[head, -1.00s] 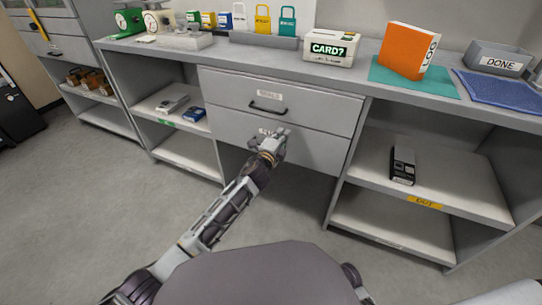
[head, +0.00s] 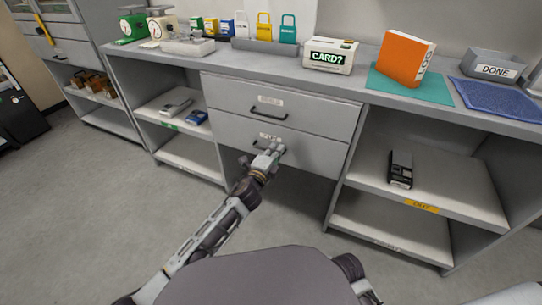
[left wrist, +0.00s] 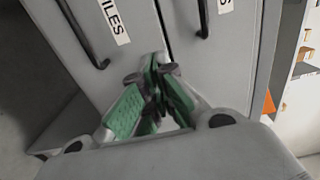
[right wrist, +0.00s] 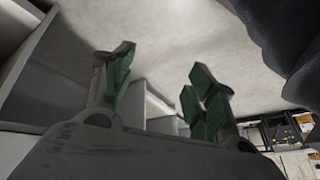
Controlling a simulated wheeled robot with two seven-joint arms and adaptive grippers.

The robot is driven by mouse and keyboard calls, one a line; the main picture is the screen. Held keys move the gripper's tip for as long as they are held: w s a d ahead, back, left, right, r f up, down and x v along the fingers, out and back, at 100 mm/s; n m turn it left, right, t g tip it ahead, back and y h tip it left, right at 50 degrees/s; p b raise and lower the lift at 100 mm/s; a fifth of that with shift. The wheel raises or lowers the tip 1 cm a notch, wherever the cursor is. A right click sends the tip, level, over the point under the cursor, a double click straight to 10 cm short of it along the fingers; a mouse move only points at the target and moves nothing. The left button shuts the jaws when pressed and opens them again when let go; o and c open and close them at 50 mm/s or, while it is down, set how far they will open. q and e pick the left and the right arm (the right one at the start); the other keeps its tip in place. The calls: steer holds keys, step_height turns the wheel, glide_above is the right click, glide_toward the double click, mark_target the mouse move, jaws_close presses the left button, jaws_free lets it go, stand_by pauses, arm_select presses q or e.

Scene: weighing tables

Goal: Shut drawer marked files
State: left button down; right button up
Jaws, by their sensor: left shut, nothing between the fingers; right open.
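The drawer marked files (head: 316,154) is the lower of two drawers in the grey bench. Its front looks flush or nearly flush with the upper drawer (head: 312,112); a small gap is hard to judge. Its label and dark handle (head: 269,145) show above my left gripper (head: 272,153). That gripper is shut and empty, in front of the drawer's face. In the left wrist view the closed fingers (left wrist: 157,72) are near the seam beside the files drawer front (left wrist: 125,55); contact is unclear. My right gripper (right wrist: 160,85) is open and empty, over the floor.
The benchtop holds a card box (head: 331,55), an orange book (head: 403,58) on a teal mat, a DONE tray (head: 492,68), padlocks and scales. Open shelves flank the drawers, with a black device (head: 400,169) on the right one. The floor in front is clear.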

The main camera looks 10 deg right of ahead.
arm_select(q)
steer(key=shift+p+v, duration=0.55)
steer(key=shift+v, duration=1.6)
arm_select(e)
steer(key=shift+d+r+h, duration=0.15)
steer(key=shift+d+r, duration=0.15)
steer(key=shift+r, duration=0.5)
steer(key=shift+d+r+h, duration=0.15)
steer(key=shift+d+r, duration=0.1)
steer(key=shift+r, duration=0.55)
steer(key=shift+s+a+f, duration=0.15)
steer(key=shift+a, duration=0.05)
steer(key=shift+s+d+f+g, duration=0.1)
steer(key=shift+g, duration=0.2)
